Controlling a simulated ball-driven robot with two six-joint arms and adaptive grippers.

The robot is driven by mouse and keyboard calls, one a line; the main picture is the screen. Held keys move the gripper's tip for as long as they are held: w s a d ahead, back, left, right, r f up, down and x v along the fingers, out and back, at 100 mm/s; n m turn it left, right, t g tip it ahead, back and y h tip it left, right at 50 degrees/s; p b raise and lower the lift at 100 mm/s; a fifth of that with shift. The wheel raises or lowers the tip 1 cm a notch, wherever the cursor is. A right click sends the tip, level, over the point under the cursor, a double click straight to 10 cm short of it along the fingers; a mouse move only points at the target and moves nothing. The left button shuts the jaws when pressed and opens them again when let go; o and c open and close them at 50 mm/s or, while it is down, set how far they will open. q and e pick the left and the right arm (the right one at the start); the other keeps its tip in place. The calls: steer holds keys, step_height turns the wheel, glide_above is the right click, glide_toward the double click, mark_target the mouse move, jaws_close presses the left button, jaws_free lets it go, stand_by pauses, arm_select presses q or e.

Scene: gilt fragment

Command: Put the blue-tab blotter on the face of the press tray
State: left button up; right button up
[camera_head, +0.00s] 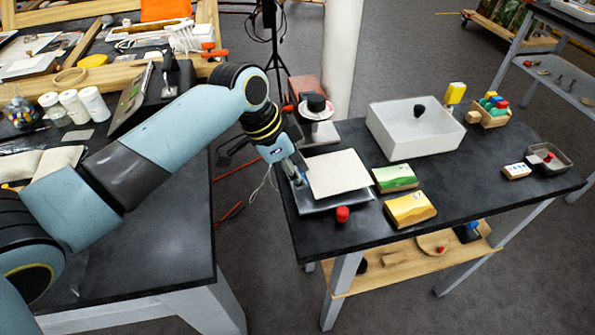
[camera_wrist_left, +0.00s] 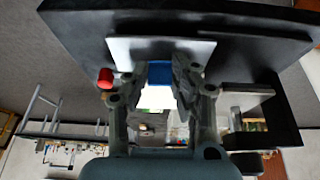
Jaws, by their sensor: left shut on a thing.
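A cream square sheet, the blotter (camera_head: 340,173), lies flat or nearly flat over a grey metal press tray (camera_head: 338,202) at the left end of the dark table. The tray's front edge shows below the blotter; much of its face is hidden. My left gripper (camera_head: 297,178) is at the blotter's left edge, above the tray. In the left wrist view a blue tab (camera_wrist_left: 158,72) sits between the two fingertips of my left gripper (camera_wrist_left: 160,78), which is shut on it. I cannot tell whether the blotter touches the tray. My right gripper is not in view.
A red knob (camera_head: 342,214) is at the tray's front edge. A green box (camera_head: 395,178) and a yellow box (camera_head: 410,209) stand close to its right. A white bin (camera_head: 415,132) is farther back. The table's right-centre is clear. A black-topped white object (camera_head: 317,107) stands behind the tray.

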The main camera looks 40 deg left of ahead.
arm_select(q)
steer(key=shift+f, duration=0.9)
steer(key=o, duration=0.9)
steer(key=shift+c, duration=0.2)
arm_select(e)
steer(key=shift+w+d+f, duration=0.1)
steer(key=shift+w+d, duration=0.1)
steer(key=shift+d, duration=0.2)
arm_select(q)
steer(key=shift+r, duration=0.25)
steer(key=v, duration=1.2)
steer(key=shift+r, duration=0.35)
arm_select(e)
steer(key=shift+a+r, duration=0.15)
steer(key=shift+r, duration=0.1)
